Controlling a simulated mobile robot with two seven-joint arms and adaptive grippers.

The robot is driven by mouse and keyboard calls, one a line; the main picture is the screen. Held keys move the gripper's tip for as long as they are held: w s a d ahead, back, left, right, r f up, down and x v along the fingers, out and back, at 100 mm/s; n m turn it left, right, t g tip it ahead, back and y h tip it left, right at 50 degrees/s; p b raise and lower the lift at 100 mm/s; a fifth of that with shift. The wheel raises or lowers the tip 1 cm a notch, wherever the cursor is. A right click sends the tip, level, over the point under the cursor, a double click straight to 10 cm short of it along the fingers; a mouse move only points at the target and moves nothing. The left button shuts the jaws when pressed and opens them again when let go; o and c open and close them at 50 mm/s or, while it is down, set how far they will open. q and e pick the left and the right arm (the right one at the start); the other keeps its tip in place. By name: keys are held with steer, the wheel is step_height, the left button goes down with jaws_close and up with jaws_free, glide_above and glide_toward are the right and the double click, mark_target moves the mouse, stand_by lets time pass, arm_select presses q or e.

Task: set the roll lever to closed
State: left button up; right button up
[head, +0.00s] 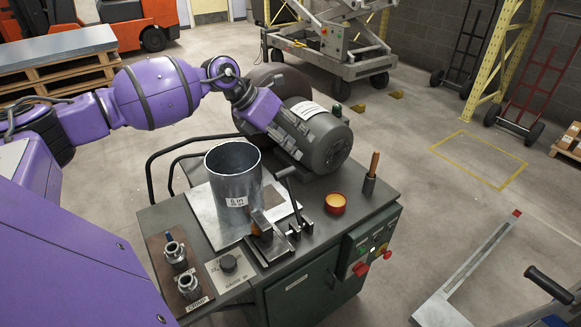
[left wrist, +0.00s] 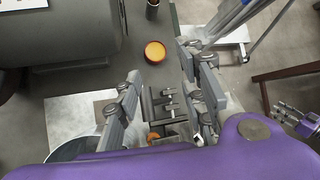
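A lever with a dark handle (head: 286,173) rises from the small metal bracket (head: 294,232) on the green bench, tilted up and left in the head view. I take it for the roll lever, but no label on it is readable. The bracket also shows between my fingers in the left wrist view (left wrist: 166,106). My left gripper (head: 289,136) is above the bench in front of the grey motor, its fingers hard to separate from it. In the left wrist view its fingers (left wrist: 160,66) are spread and empty. My right gripper (left wrist: 287,116) shows small at the right.
A metal duct cylinder (head: 233,180) stands left of the lever. An orange bowl (head: 336,203) and a wooden-handled tool (head: 372,172) stand to its right. The motor (head: 328,148) is behind. A control panel (head: 368,247) with red knobs is on the bench's right side.

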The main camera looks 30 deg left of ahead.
mark_target(284, 171)
arm_select(q)
steer(key=s+a+f+g+y, duration=0.2)
steer(key=s+a+f, duration=0.2)
steer(key=shift+m, duration=0.4)
steer(key=x, duration=0.7)
steer(key=shift+w+d+f, duration=0.15)
steer(key=shift+d, duration=0.1)
steer(key=shift+c, duration=0.3)
jaws_close()
